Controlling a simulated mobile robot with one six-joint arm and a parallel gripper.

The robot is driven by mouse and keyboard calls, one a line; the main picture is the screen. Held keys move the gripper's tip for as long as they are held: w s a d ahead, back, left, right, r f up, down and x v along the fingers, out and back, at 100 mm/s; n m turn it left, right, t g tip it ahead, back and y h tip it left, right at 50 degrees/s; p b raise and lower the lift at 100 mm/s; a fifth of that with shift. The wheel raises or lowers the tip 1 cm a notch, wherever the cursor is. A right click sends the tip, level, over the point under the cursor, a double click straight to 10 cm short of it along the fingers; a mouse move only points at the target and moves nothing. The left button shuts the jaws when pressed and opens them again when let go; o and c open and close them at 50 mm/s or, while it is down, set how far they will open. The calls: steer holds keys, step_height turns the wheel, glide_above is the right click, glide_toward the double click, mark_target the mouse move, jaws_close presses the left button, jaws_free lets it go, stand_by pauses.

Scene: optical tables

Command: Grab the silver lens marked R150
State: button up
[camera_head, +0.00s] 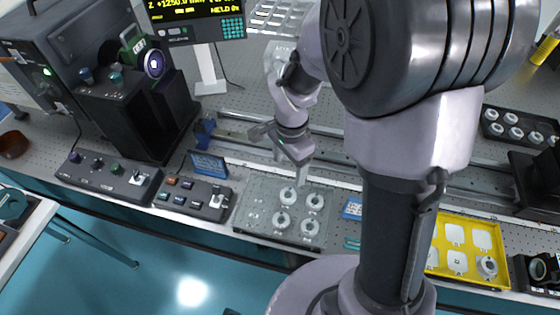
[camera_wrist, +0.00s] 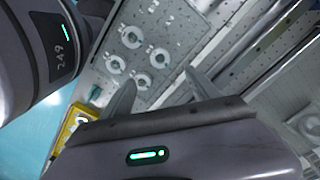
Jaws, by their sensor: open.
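Several pale, silver-white ring-mounted lenses sit on a grey plate (camera_head: 262,197) at the front edge of the optical table. They include a back-left lens (camera_head: 288,195), a back-right lens (camera_head: 315,202), a front-left lens (camera_head: 282,220) and a front-right lens (camera_head: 310,228). My gripper (camera_head: 290,168) is open and empty, just behind and above the plate. Its two fingers also show in the wrist view (camera_wrist: 163,77).
A yellow tray (camera_head: 468,277) with pale parts lies right of my arm. A black lens rack (camera_head: 520,128) stands at the far right. Control boxes (camera_head: 192,197) stand left of the plate, below a small blue display (camera_head: 208,165). Metal rails run behind the plate.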

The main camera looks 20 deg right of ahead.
mark_target(288, 194)
step_height(288, 194, down, 14)
steer(key=b, duration=0.6)
steer(key=shift+r, duration=0.1)
steer(key=c, duration=1.5)
